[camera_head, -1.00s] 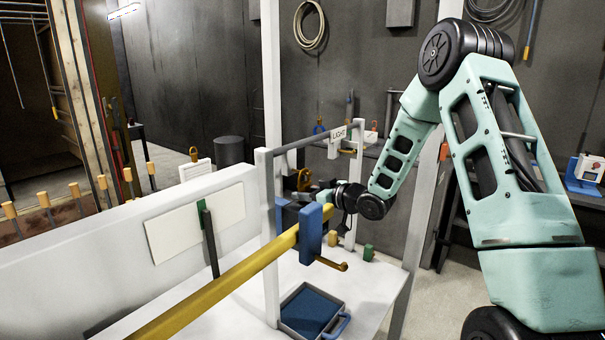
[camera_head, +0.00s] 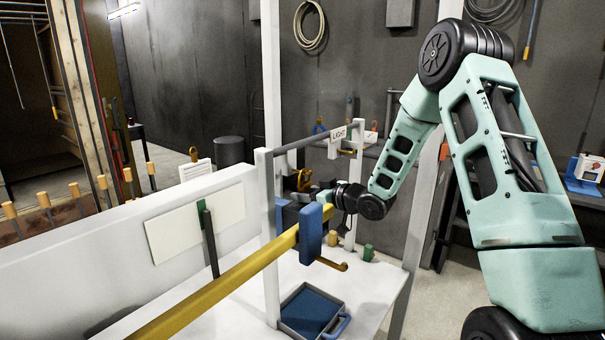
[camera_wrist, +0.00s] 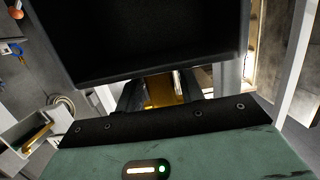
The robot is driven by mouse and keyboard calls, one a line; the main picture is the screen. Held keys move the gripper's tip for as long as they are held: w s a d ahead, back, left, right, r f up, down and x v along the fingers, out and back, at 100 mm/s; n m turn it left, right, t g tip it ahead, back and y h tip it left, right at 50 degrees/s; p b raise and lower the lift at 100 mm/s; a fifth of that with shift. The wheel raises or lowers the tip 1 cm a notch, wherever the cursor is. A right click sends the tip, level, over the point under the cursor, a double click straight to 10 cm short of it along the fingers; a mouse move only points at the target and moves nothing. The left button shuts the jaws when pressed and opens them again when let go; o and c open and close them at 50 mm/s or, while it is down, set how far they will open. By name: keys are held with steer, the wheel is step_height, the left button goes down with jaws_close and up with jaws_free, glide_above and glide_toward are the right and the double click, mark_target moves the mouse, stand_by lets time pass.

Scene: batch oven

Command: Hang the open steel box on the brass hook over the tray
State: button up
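The open steel box (camera_wrist: 150,40) fills the top of the wrist view, its dark inside facing the camera. In the head view a dark part of it (camera_head: 287,214) seems to show behind the beam and blue block. My gripper (camera_wrist: 160,92) is at the box's near edge, a yellow-brown piece between its fingers. It appears shut on the box; the fingertips are hidden behind the rim. The brass hook (camera_head: 333,264) sticks out below the blue block (camera_head: 311,232) on the yellow beam (camera_head: 225,285). The tray (camera_head: 345,324), with a blue floor and handle, lies on the white bench below.
A white frame with a grey rail (camera_head: 305,141) and a LIGHT sign (camera_head: 338,134) stands close around my gripper. The long yellow beam crosses in front. Small green (camera_head: 368,252) and yellow (camera_head: 333,240) blocks are on the bench. The bench (camera_head: 375,285) right of the tray is clear.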

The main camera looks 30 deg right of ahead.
steer(key=o, duration=0.5)
steer(key=shift+o, duration=0.2)
steer(key=shift+f, duration=0.1)
steer(key=b+v, duration=0.5)
steer(key=v, duration=1.2)
steer(key=shift+s, duration=0.25)
